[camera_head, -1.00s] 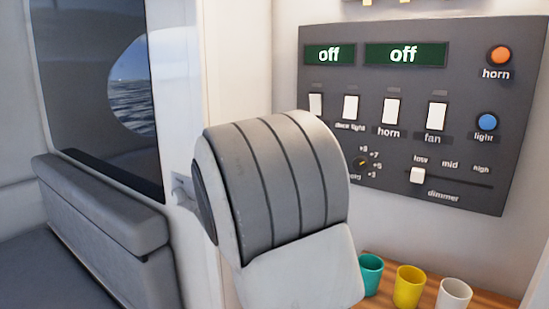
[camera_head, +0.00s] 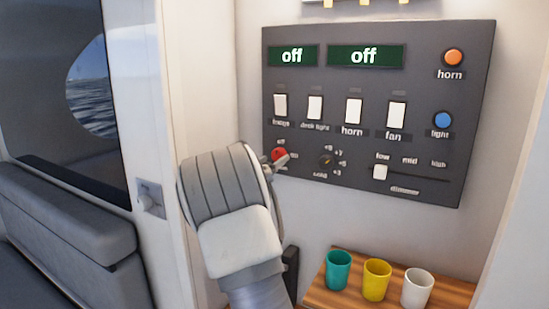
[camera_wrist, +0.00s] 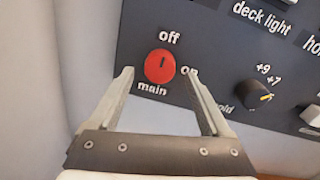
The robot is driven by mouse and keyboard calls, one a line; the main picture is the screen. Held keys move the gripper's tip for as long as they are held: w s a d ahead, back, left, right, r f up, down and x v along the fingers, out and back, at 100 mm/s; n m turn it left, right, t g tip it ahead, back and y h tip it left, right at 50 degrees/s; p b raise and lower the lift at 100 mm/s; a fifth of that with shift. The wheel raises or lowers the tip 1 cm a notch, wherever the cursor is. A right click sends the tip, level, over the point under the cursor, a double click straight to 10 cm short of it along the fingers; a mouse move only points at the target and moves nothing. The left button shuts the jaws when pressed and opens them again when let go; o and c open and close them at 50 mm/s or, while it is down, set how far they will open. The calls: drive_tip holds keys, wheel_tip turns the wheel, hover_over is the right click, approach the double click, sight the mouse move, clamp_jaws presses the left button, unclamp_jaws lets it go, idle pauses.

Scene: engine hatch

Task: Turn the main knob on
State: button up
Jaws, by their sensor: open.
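The main knob (camera_wrist: 159,66) is a round red knob at the panel's lower left corner, with "off" above it, "on" to its right and "main" below. Its dark mark points up toward "off". In the head view the red knob (camera_head: 279,154) shows just beside my gripper (camera_head: 277,163), partly hidden by it. In the wrist view my gripper (camera_wrist: 160,78) is open, with its two fingers apart to the left and right of the knob and nothing between them held. I cannot tell whether a finger touches the knob. Both displays (camera_head: 293,56) on the panel read "off".
The grey panel (camera_head: 375,85) also carries several white switches, a cold knob (camera_head: 326,159), a dimmer slider (camera_head: 380,172), an orange horn button (camera_head: 453,57) and a blue light button (camera_head: 443,120). Teal, yellow and white cups stand on a wooden shelf (camera_head: 322,291) below.

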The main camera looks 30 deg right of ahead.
drive_tip(key=shift+x, duration=0.8)
clamp_jaws()
